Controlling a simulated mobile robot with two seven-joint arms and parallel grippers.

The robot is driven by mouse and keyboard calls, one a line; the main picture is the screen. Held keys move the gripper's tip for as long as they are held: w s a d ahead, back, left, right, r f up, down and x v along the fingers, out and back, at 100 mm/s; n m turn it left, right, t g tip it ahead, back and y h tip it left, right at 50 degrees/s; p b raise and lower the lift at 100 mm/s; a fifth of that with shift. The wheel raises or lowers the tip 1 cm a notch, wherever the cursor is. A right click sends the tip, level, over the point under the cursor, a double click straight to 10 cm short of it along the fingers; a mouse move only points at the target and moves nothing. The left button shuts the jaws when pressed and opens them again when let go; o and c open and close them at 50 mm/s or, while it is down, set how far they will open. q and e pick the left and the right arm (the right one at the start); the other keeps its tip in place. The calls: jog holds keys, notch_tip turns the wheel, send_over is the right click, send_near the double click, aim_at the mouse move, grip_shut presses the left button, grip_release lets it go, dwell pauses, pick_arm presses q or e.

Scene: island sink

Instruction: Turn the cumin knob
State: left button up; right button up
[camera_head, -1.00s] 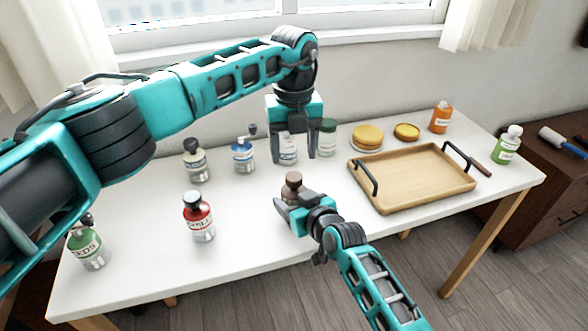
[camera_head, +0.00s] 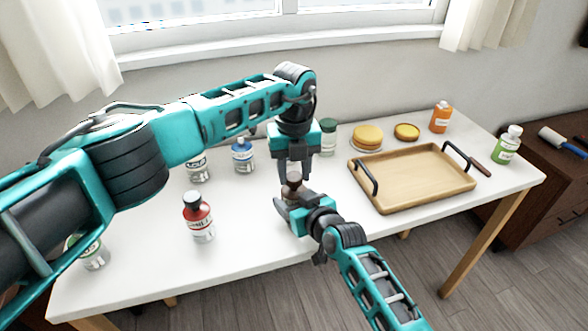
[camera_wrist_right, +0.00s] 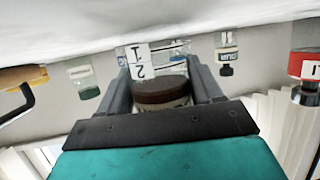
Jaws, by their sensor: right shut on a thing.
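A small jar with a brown knob on top (camera_head: 293,180) stands at the front middle of the table. I take it for the cumin jar, but its label cannot be read. My right gripper (camera_head: 287,205) is shut on this jar low on its body. In the right wrist view its brown top (camera_wrist_right: 162,92) shows between the two fingers. My left gripper (camera_head: 294,169) is directly above the jar, pointing down. Its fingers are apart, with tips near the knob's height on either side. Whether they touch the knob cannot be told.
A red jar (camera_head: 198,217) stands left of the held jar. A blue-capped jar (camera_head: 243,155) and a green-capped jar (camera_head: 328,137) stand behind. A wooden tray (camera_head: 412,193) lies to the right. The table front is clear.

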pick_arm(q)
jog(key=c, duration=0.6)
jog(key=shift+m, duration=0.3)
jog(key=m, duration=0.4)
jog(key=shift+m, duration=0.3)
jog(key=m, duration=0.4)
jog(key=shift+m, duration=0.3)
jog(key=m, duration=1.2)
